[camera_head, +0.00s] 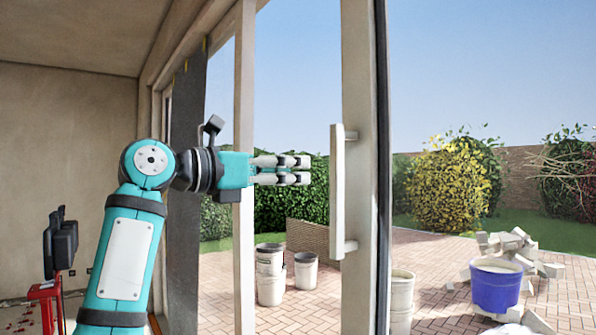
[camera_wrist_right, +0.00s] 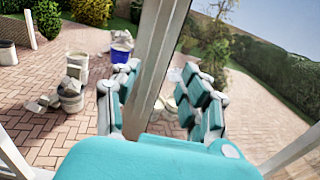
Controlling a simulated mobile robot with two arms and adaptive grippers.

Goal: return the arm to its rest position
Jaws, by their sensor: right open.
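My right arm, teal and white, rises at the left of the head view and bends at the elbow. My right gripper (camera_head: 304,170) is stretched out level to the right, its fingers pointing at the white door handle (camera_head: 338,192). A small gap shows between fingertips and handle in the head view. In the wrist view the gripper (camera_wrist_right: 161,78) has its two fingers spread, with nothing held between them. A pale door post (camera_wrist_right: 164,45) shows behind and between the fingers; its distance is unclear. My left gripper is not in view.
Glazed door frames stand close around the arm. Outside on brick paving are white buckets (camera_head: 306,270), a blue bucket (camera_head: 495,288) and a pile of pale blocks (camera_head: 508,245). A red and black object (camera_head: 60,250) stands at the left. Open air lies above the arm.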

